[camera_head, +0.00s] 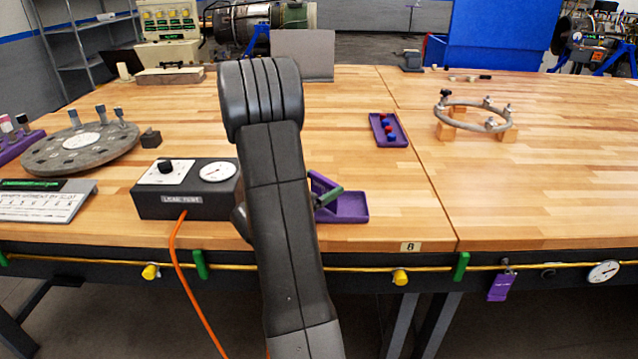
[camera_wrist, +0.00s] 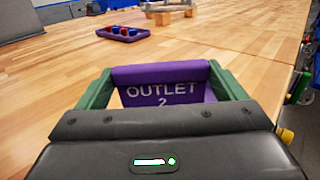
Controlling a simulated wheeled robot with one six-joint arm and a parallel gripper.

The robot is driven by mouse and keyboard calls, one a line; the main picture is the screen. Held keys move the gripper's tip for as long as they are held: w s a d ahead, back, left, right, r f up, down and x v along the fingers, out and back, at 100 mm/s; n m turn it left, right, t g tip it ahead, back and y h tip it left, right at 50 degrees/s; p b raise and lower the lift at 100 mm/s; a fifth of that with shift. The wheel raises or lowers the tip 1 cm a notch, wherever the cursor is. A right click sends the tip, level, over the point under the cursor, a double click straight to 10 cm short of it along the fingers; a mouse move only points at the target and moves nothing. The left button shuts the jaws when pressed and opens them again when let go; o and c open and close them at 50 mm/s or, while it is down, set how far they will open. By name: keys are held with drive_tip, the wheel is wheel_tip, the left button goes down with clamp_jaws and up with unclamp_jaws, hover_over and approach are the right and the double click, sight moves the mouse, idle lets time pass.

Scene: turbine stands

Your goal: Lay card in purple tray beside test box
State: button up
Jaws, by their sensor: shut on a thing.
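My gripper (camera_wrist: 160,92) is shut on a purple card (camera_wrist: 160,75) lettered "OUTLET 2", one green finger at each side edge. In the head view my arm hides most of the gripper; one green finger (camera_head: 331,197) and a tilted purple piece, likely the card (camera_head: 320,184), show to the right of the arm. They are over or at a purple tray (camera_head: 352,208) near the table's front edge. I cannot tell whether the card touches the tray. The black test box (camera_head: 180,204), with a white dial panel, stands left of my arm.
A second purple tray (camera_head: 376,131) with red and blue pieces lies farther back; it also shows in the wrist view (camera_wrist: 112,36). A metal ring on wooden blocks (camera_head: 470,121) is at right. An orange cable (camera_head: 178,250) hangs from the test box. The front right tabletop is clear.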

drive_tip(key=shift+f+b, duration=0.4)
idle(0.3)
drive_tip(key=o, duration=0.7)
drive_tip(key=shift+b+v, duration=0.35)
drive_tip(key=shift+v, duration=3.2)
drive_tip(key=shift+r, duration=0.1)
